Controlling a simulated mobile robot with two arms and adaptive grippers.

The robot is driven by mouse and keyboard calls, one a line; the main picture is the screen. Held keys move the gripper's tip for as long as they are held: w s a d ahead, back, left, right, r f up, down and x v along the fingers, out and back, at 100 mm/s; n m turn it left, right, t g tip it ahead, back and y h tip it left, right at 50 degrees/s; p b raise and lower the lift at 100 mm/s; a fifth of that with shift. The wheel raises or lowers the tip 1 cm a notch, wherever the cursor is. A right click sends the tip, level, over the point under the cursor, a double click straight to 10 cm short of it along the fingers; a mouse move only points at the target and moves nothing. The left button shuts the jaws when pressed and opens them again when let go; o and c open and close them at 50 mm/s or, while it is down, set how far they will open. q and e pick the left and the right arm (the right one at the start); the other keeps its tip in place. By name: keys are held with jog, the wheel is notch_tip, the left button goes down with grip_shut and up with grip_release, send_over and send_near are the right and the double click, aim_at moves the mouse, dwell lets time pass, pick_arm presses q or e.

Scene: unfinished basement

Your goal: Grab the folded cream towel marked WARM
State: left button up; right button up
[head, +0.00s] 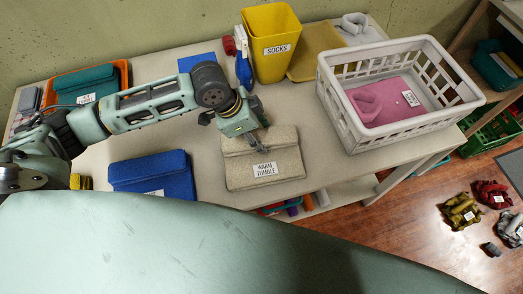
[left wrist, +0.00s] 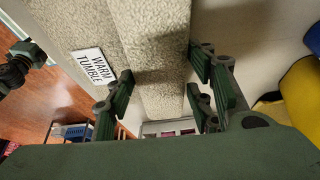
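The folded cream towel (head: 240,172) lies on the table with a white label reading WARM TUMBLE facing the front. My left gripper (head: 258,140) is low over the towel's back part, pointing down. In the left wrist view, its fingers (left wrist: 160,92) are spread apart, with the towel's thick folded roll (left wrist: 152,45) between them. I cannot tell whether the fingers touch the cloth. A dark, jointed part, possibly of my right gripper, shows at the left edge of that view; its fingers are not clear.
A blue folded towel (head: 150,177) lies to the left. A yellow SOCKS bin (head: 272,45), a blue spray bottle (head: 243,68) and a white basket (head: 408,128) holding pink cloth stand behind and right. An orange tray (head: 125,72) with a teal towel is at back left.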

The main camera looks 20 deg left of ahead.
pick_arm(q)
jog(key=c, duration=0.7)
jog(key=shift+c, duration=0.4)
jog(key=shift+r, duration=0.15)
